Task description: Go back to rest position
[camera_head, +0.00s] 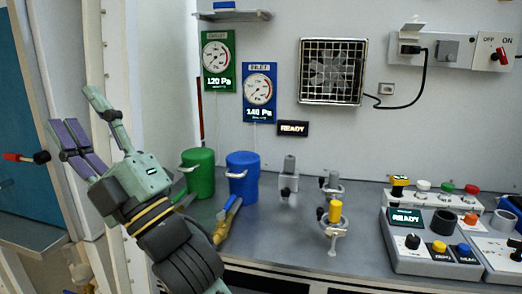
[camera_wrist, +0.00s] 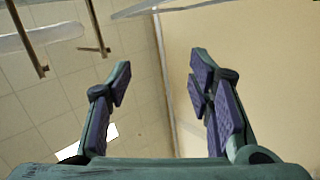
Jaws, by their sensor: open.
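My gripper (camera_head: 70,128) is raised at the left in the head view, in front of a white upright post. Its two fingers are spread apart with nothing between them. In the wrist view my gripper (camera_wrist: 160,85) is also open and empty, with a tiled surface and a plain beige surface behind it. The gripper is apart from the things on the bench.
The grey bench (camera_head: 290,225) carries a green canister (camera_head: 198,175), a blue canister (camera_head: 242,180), small valve fittings (camera_head: 333,215) and a control box (camera_head: 435,245). A red-handled lever (camera_head: 25,157) is close left of my gripper. A fan grille (camera_head: 331,72) is on the back wall.

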